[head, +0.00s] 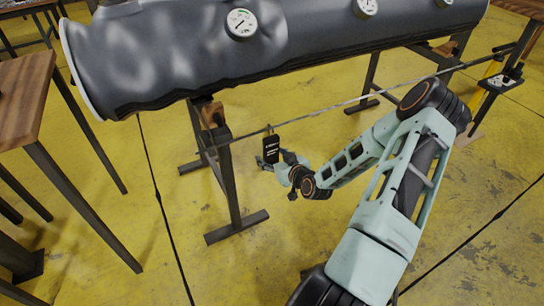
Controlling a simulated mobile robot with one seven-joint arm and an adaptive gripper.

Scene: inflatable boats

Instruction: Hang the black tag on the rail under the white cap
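The black tag (271,150) is a small dark upright rectangle with pale print and a small hook at its top. The hook overlaps the thin rail (335,105) in the head view; I cannot tell whether it bears on it. My gripper (273,163) is at the tag's lower part, with finger parts showing at both sides, and appears shut on it. The grey inflatable tube above carries round white caps: a left one (241,23) with a dial-like face, a middle one (366,6) and a right one at the top edge. The left cap is nearest above the tag.
The grey tube (180,60) lies on dark metal trestles (232,185) with wooden blocks. A wooden-topped table (20,95) stands at the left. A yellow object (492,70) is near the rail's right end. The yellow floor below my gripper is clear.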

